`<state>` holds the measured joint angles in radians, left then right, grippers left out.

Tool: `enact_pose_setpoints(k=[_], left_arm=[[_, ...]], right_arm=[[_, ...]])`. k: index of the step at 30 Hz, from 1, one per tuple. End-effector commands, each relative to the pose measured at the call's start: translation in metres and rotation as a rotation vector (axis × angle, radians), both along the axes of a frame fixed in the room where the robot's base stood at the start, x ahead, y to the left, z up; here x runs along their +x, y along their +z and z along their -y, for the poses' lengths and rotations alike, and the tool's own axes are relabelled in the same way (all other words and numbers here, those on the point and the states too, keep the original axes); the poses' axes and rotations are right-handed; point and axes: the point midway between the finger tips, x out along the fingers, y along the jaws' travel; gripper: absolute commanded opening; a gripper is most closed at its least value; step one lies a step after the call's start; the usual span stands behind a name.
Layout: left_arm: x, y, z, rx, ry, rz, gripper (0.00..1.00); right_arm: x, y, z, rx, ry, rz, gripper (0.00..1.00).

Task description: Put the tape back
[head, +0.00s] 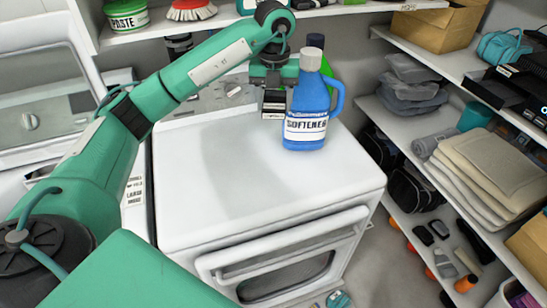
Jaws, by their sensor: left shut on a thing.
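My left gripper (273,92) points down over the back of the white machine's top (260,185), just left of the blue softener bottle (306,110). It is shut on a small grey and black thing (274,103). The thing is partly hidden by the fingers, and I cannot tell for certain that it is the tape. I cannot tell whether the gripper touches the bottle. The bottle stands upright, handle to the right. No other tape can be made out. My right gripper is not in view.
A dark-capped bottle (315,42) stands behind the softener. A shelf above holds a green paste tub (127,14) and a red brush (191,9). Shelves at right hold folded cloths (490,165) and a cardboard box (440,25). The front of the machine's top is clear.

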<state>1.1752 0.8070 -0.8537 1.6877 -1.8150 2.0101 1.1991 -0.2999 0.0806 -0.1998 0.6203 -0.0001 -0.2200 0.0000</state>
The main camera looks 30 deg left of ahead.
Motion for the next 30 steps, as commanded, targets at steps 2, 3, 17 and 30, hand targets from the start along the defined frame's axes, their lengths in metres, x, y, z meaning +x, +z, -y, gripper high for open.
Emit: enact_pose_setpoints(k=[2, 3, 17, 30], left_arm=[[-0.001, -0.015, 0.001, -0.001, -0.001, -0.005, 0.25], [-0.001, -0.023, 0.0, -0.001, -0.001, -0.005, 0.25], [-0.001, -0.133, 0.0, 0.0, 0.0, -0.004, 0.25], [-0.001, -0.181, 0.0, 0.0, 0.0, -0.004, 0.25]], right_arm=[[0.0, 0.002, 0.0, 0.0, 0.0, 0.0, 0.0], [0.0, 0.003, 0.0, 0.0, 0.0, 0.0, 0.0], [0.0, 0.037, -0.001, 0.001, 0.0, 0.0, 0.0], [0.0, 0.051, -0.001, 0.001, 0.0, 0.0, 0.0]])
